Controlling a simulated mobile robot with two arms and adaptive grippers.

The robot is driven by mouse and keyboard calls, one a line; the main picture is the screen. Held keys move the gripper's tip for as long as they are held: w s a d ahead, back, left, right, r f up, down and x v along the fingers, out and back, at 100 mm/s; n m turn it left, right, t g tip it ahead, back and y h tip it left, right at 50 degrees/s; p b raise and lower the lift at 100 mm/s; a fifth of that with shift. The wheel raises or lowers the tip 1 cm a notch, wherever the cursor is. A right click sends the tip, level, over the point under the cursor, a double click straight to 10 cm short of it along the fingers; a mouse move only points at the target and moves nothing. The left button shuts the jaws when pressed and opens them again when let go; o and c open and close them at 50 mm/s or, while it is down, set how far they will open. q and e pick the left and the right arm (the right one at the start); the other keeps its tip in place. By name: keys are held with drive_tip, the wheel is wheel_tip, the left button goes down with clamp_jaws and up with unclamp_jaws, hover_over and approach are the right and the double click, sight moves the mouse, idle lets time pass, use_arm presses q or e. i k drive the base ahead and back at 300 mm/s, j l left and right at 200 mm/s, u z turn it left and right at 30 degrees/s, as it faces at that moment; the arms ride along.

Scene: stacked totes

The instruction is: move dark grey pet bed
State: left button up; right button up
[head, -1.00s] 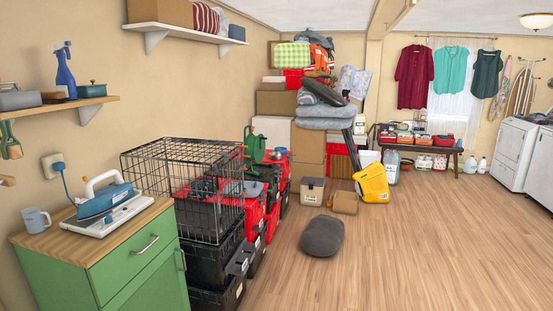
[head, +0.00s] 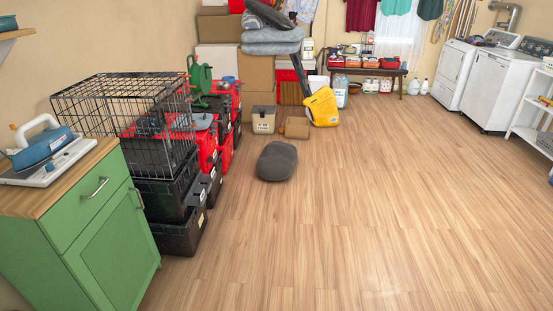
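A dark grey rounded cushion, which looks like the pet bed (head: 277,161), lies on the wooden floor in the middle of the head view. It is apart from the stacked totes to its left and in front of a small brown box. Nothing rests on it. Neither of my grippers shows in the head view.
A black wire crate (head: 128,112) sits on stacked black totes (head: 180,232) at left, with red totes (head: 207,150) behind. A green cabinet (head: 118,250) stands front left. Floor (head: 380,220) at right is clear.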

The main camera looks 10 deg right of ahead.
sight(276, 161)
drive_tip(key=i+z, duration=0.2)
drive_tip(key=z, duration=0.15)
drive_tip(key=i, duration=1.25)
drive_tip(key=i+l, duration=0.1)
drive_tip(key=i, duration=2.45)
drive_tip(key=i+l+u, duration=0.1)
drive_tip(key=i, duration=1.15)
